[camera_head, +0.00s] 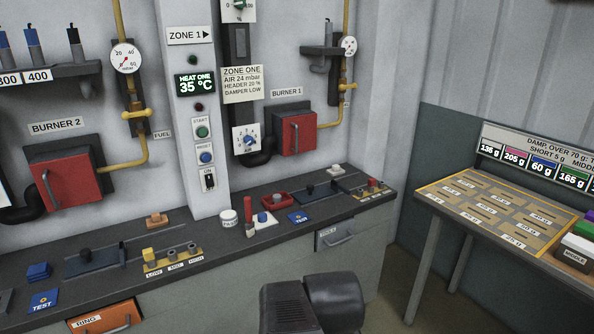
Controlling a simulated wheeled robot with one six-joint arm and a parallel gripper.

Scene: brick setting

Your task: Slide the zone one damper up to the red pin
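What looks like the zone one damper is a dark slide plate (325,191) on the right part of the bench, below burner 1. A small dark knob (310,188) stands upright towards its left end. To its right is a yellow-edged pin tray (375,193), with a small red piece (372,183) standing in it that looks like the red pin. The knob and the red piece are apart. Dark rounded parts of my arm show at the bottom centre, in front of the bench. My gripper's fingers are not visible.
A similar slide plate (97,258) and a LOW/MID/HIGH tray (172,262) are on the bench's left. A white block (335,171), red tray (277,199), blue TEST pad (298,217) and red-handled tool (248,215) lie near the right plate. A pillar (190,135) rises behind; a labelled table (430,195) stands right.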

